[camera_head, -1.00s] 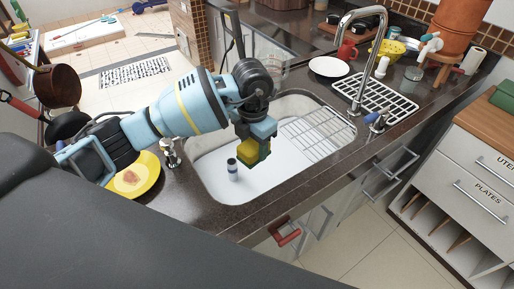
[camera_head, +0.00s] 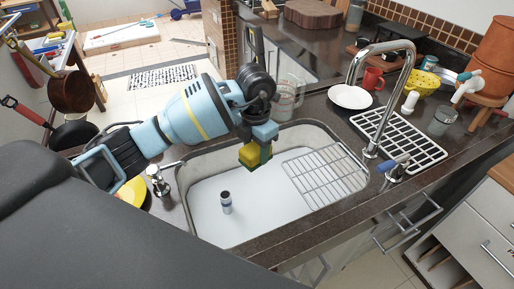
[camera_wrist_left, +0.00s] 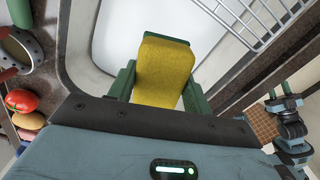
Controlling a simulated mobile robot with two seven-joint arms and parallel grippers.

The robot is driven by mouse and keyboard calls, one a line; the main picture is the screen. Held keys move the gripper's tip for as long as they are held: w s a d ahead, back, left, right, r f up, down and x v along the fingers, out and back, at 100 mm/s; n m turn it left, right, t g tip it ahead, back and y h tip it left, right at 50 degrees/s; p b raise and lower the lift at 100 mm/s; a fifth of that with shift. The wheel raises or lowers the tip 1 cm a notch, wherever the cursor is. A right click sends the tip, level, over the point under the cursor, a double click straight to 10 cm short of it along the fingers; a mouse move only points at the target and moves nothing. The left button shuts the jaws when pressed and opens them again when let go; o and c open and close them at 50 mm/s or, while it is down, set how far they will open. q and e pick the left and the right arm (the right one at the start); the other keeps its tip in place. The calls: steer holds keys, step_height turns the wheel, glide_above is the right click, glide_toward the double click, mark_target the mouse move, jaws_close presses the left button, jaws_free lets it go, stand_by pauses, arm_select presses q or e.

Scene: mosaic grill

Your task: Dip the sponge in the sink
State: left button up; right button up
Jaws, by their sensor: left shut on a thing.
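The sponge (camera_head: 250,157) is yellow with a dark green side. My left gripper (camera_head: 255,148) is shut on it and holds it over the sink, near its far rim. In the left wrist view the yellow face of the sponge (camera_wrist_left: 163,70) sits between the green fingers of the left gripper (camera_wrist_left: 160,88). The sink (camera_head: 205,208) has a pale basin set in the dark counter. I cannot tell exactly how high the sponge is above the basin floor.
A wire rack (camera_head: 325,175) covers the sink's right part. The tall faucet (camera_head: 372,100) rises on the right, beside a drying rack (camera_head: 400,140). A glass measuring cup (camera_head: 288,95) stands behind my left gripper.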

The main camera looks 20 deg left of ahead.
steer(key=shift+s, duration=0.15)
arm_select(q)
steer(key=shift+f, duration=0.15)
